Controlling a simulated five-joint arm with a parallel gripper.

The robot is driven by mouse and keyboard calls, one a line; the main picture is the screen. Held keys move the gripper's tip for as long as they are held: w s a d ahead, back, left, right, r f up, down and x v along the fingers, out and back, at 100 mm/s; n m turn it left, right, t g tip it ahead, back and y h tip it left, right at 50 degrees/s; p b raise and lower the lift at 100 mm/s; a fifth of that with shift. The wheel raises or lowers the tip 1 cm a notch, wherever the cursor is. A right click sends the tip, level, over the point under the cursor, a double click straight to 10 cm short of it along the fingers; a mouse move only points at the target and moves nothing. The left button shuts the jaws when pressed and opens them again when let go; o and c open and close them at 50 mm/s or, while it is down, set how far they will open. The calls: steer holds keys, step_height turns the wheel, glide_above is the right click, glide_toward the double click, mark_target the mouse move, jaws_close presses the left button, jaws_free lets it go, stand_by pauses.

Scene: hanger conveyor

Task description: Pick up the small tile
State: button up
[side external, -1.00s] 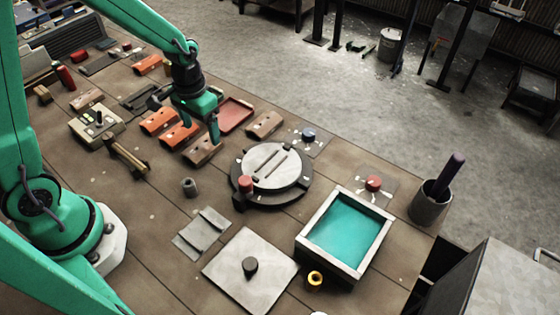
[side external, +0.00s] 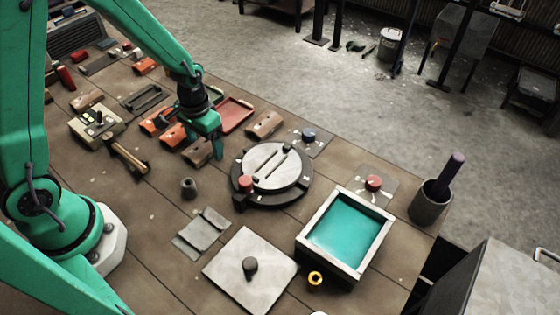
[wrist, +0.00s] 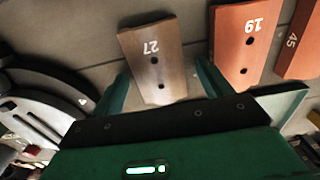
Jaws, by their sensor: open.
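A brown tile marked 27 (wrist: 158,65), with two dark holes, lies on the bench at the end of a row; it also shows in the side view (side external: 196,153). It looks slightly smaller than the orange tile marked 19 (wrist: 247,45) beside it. Another orange tile marked 45 (wrist: 300,45) is further along. Which one the task calls small is not marked. My gripper (wrist: 161,75) is open and empty, with the brown tile between its fingers in the wrist view. In the side view my gripper (side external: 204,145) is over the row and partly hides it.
A red tray (side external: 235,112) and another brown tile (side external: 264,124) lie close behind and right of my gripper. A round slotted fixture (side external: 270,168) stands to the right. A hammer (side external: 127,155) lies left.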

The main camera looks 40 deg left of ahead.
mark_target(205, 143)
steer(key=c, duration=1.1)
steer(key=shift+r, duration=0.1)
steer(key=shift+r, duration=0.65)
step_height(205, 143, up, 3)
steer(key=shift+d+f, duration=0.1)
steer(key=shift+d, duration=0.05)
steer(key=s+d+r, duration=0.6)
steer(key=d, duration=0.3)
steer(key=shift+d+r, duration=0.35)
